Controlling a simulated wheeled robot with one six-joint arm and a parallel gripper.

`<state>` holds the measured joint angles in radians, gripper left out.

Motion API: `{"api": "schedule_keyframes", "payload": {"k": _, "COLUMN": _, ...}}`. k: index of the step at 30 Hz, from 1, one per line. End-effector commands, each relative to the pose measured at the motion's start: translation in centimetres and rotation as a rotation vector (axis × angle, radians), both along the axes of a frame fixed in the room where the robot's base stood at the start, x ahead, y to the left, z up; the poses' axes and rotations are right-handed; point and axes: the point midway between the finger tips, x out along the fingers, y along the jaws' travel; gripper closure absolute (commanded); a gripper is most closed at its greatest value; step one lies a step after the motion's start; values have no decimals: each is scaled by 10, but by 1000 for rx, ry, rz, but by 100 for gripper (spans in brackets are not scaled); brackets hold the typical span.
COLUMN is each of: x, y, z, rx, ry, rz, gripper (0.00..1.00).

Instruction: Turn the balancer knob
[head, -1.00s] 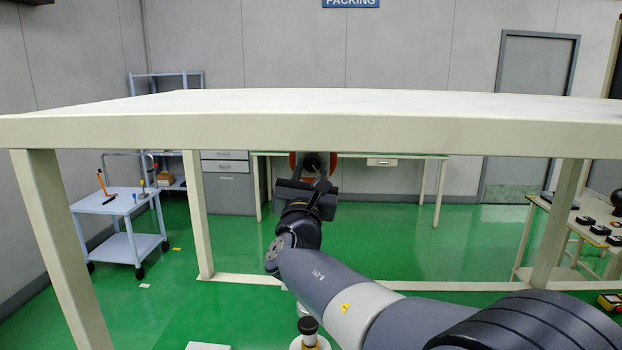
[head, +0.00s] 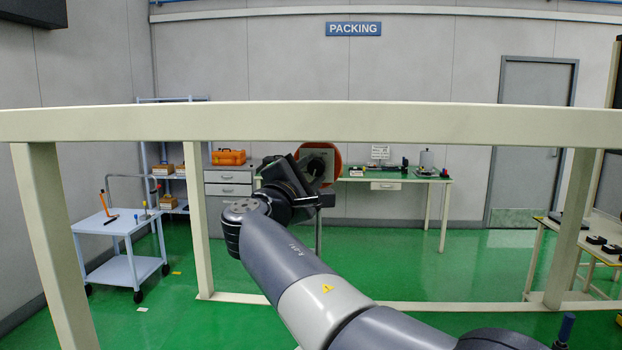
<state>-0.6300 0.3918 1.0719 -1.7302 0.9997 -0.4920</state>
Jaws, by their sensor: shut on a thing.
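The balancer is a round orange-red housing (head: 328,147) with a grey face, under the cream frame's top beam near the middle of the head view. Its dark knob (head: 318,164) shows at the centre of the face, partly covered. My gripper (head: 312,172) is in front of the housing, at the knob, with my arm reaching in from the lower right. The gripper is shut on the knob. The fingertips are dark against the dark knob, so their exact contact is hard to see. The upper edge of the housing meets the beam in the picture.
The cream frame's beam (head: 450,122) crosses the view, with posts at left and right. A blue trolley (head: 120,225) stands left. A green-topped bench (head: 400,178) and drawers (head: 228,190) stand behind. Green floor is open between them.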

Motion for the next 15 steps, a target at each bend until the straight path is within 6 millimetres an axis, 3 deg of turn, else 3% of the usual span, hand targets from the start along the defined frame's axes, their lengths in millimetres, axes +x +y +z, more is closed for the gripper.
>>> {"api": "schedule_keyframes", "payload": {"k": 15, "x": 0, "y": 1, "z": 2, "rx": 276, "ry": -8, "rz": -1, "gripper": 91}}
